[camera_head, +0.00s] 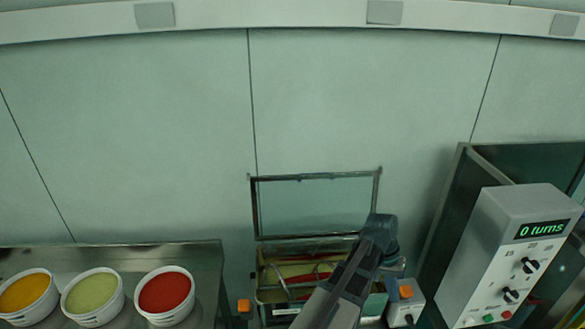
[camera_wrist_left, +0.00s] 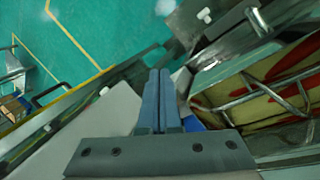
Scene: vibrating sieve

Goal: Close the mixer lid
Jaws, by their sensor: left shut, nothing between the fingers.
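The mixer lid (camera_head: 315,178), a clear panel in a dark metal frame, stands open and upright at the back of the mixer (camera_head: 265,295). Inside the open mixer are metal bars and red and yellow material; this interior also shows at the right of the left wrist view (camera_wrist_left: 258,92). My left gripper (camera_head: 380,228) is at the right side of the mixer, near the lid's lower right corner. In the left wrist view its two fingers (camera_wrist_left: 158,85) are together with nothing between them. I cannot tell whether it touches the lid. My right gripper is out of view.
A grey control box (camera_head: 490,250) reading "0 turns" stands at the right. A small box with an orange button (camera_head: 406,291) sits beside the mixer. Tubs of orange, green and red material (camera_head: 166,293) stand on a metal table (camera_head: 205,255) at the left. A pale wall is behind.

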